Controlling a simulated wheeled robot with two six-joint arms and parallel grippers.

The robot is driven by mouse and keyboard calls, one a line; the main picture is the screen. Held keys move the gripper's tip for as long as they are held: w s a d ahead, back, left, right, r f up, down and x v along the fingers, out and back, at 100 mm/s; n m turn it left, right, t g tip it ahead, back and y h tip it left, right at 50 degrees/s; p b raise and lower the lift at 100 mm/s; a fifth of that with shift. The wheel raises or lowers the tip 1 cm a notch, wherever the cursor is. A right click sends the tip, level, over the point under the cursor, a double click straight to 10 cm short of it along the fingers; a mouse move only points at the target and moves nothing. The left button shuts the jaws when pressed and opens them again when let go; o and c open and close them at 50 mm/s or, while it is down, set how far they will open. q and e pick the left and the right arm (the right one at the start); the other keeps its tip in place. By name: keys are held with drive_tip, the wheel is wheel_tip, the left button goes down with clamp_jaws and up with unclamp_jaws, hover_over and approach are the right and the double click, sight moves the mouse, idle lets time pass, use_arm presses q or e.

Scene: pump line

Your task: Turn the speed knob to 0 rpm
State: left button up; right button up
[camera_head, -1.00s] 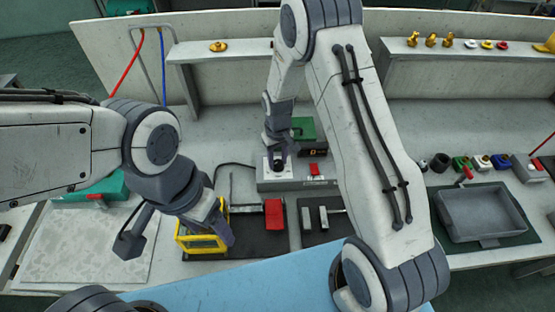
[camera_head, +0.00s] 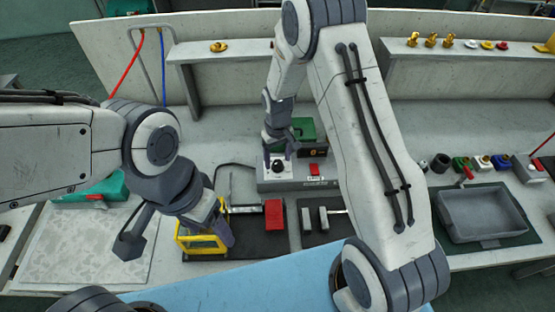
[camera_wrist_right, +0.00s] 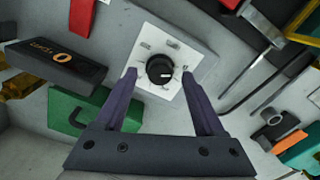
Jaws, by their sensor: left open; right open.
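The speed knob (camera_wrist_right: 161,69) is a black round knob on a white dial plate (camera_wrist_right: 150,32). It also shows in the head view (camera_head: 278,166) on a grey pump housing (camera_head: 300,185). A pale mark on the knob points roughly right in the wrist view; the scale print is too small to read. My right gripper (camera_wrist_right: 158,74) is open, one finger on each side of the knob, with visible gaps. It also shows in the head view (camera_head: 277,156). My left gripper (camera_head: 217,228) is open beside a yellow-framed device (camera_head: 202,243), partly covering it.
A black box (camera_wrist_right: 70,64) with an orange mark and a green block (camera_wrist_right: 85,115) stand close to the knob. A red block (camera_head: 274,214) lies on a dark mat in front. A grey tray (camera_head: 482,213) stands at the right.

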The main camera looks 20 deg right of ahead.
sight(277, 163)
wheel_tip(277, 163, up, 10)
drive_tip(key=b, duration=0.1)
drive_tip(key=shift+f, duration=0.2)
idle(0.3)
drive_tip(key=s+a+r+n, duration=0.1)
drive_tip(key=s+a+r, duration=0.3)
drive_tip(key=s, duration=0.2)
drive_tip(key=s+a+r+n, duration=0.1)
drive_tip(key=s+a+r, duration=0.3)
drive_tip(key=s+a, duration=0.15)
drive_tip(key=s+r+n+y, duration=0.1)
drive_tip(key=s+r+n, duration=0.1)
drive_tip(key=s, duration=1.4)
drive_tip(key=shift+s+n, duration=0.25)
drive_tip(key=shift+n, duration=0.25)
